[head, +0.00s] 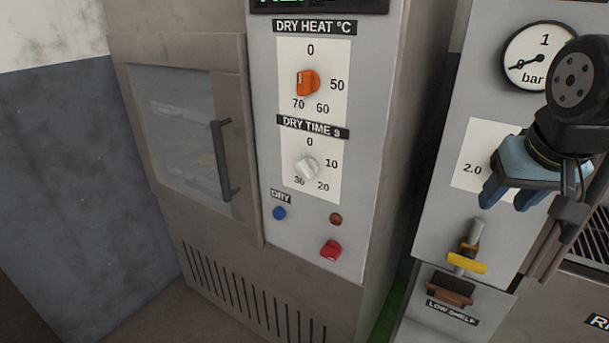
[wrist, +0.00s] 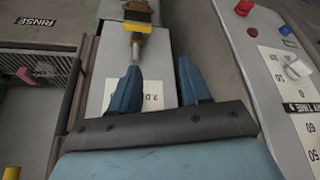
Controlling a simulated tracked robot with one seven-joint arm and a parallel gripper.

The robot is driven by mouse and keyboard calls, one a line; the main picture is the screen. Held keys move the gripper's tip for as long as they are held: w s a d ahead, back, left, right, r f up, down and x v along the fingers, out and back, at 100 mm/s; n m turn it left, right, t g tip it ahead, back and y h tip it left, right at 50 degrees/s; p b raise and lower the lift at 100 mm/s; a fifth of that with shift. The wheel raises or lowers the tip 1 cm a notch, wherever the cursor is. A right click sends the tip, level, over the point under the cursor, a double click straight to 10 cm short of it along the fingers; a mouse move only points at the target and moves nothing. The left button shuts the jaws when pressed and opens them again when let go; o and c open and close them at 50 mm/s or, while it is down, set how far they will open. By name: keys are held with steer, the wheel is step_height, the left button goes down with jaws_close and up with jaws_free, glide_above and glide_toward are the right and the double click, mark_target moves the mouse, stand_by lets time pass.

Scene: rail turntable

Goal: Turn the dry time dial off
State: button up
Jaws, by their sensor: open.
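The dry time dial (head: 307,167) is a white knob on a white plate marked 0, 10, 20 and 30, midway down the grey dryer panel. It is turned at a slant, roughly along the line between 10 and 30; I cannot tell which end points. In the wrist view the white dial (wrist: 297,68) shows at the right edge. My gripper (head: 507,198) is open and empty, well to the right of the dial, in front of the neighbouring panel. Its two blue fingers (wrist: 160,68) are apart in the wrist view, with nothing between them.
Above the dial is an orange dry heat dial (head: 307,83). Below are a blue button (head: 279,213), a dark red lamp (head: 336,218) and a red knob (head: 331,249). A yellow-ended lever (head: 467,263) and a pressure gauge (head: 539,57) are on the right panel. A door handle (head: 221,160) sticks out left.

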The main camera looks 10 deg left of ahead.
steer(key=w+a+f+g+h, duration=0.3)
steer(key=w+a+f+h, duration=0.1)
steer(key=a+h, duration=0.1)
steer(key=n+t+h, duration=0.2)
steer(key=n+t, duration=0.2)
steer(key=t, duration=1.1)
glide_toward(302, 175)
steer(key=shift+m, duration=0.3)
steer(key=x, duration=0.8)
steer(key=shift+w+d+r, duration=0.1)
steer(key=shift+w, duration=0.05)
steer(key=shift+c, duration=0.2)
